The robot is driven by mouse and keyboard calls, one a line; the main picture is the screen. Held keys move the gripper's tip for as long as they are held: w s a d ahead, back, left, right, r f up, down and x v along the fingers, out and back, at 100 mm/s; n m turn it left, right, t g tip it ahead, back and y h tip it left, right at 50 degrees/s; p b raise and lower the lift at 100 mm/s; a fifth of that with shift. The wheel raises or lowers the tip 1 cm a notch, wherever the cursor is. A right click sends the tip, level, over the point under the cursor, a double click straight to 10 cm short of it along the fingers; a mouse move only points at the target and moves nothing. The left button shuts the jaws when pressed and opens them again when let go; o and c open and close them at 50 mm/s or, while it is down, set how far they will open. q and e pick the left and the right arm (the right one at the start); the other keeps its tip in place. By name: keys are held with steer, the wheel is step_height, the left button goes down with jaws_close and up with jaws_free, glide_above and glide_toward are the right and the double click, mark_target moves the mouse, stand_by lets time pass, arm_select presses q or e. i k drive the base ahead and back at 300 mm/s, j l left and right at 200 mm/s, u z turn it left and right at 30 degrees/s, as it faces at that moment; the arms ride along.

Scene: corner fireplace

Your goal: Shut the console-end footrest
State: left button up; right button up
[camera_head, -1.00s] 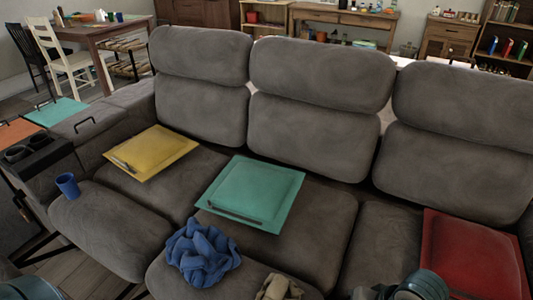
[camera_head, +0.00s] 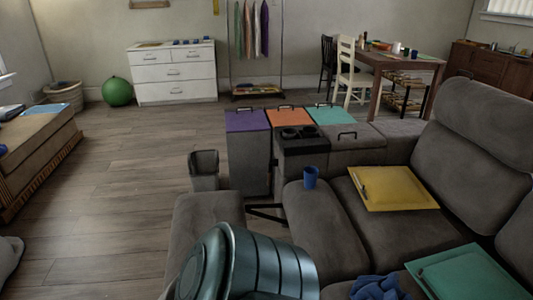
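The console-end footrest (camera_head: 322,222) is a grey padded panel sticking out in front of the sofa seat, beside the console (camera_head: 300,148) with its two black cup holders. It looks extended, with a dark metal bar (camera_head: 266,209) showing at its left side. A large dark teal link of my arm fills the bottom middle and hides part of the floor and the footrest's near end. Neither gripper is in view.
A grey padded block (camera_head: 205,222) and a dark bin (camera_head: 203,170) stand left of the footrest. A yellow folder-like panel (camera_head: 390,187), a green one (camera_head: 470,275) and a blue cloth (camera_head: 378,288) lie on the sofa. Wooden floor (camera_head: 120,185) is open at left.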

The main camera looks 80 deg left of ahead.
mark_target(194, 214)
steer(key=k, duration=0.8)
steer(key=k+j, duration=0.1)
steer(key=k, duration=0.7)
steer(key=u, duration=2.45)
